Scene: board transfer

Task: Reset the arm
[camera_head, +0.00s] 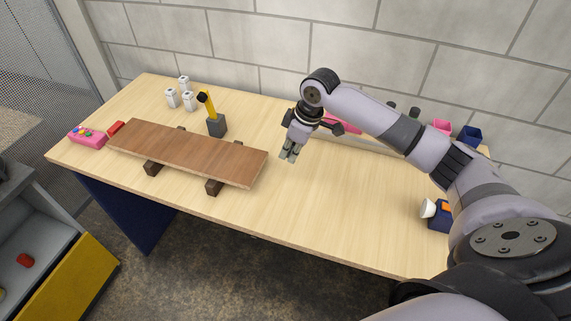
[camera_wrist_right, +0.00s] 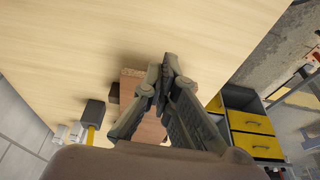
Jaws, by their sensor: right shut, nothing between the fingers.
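My right gripper (camera_head: 288,156) is shut and empty above the table (camera_head: 330,205), just right of the board's right end. In the right wrist view the gripper (camera_wrist_right: 167,62) shows its fingertips together, with the table below. The brown wooden board (camera_head: 190,152) rests on dark blocks (camera_head: 214,187) on the left half of the table. Part of the board (camera_wrist_right: 152,130) shows behind the fingers in the wrist view. My left gripper is not in view.
A blue item (camera_head: 439,215) lies at the right. The table's front middle is clear.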

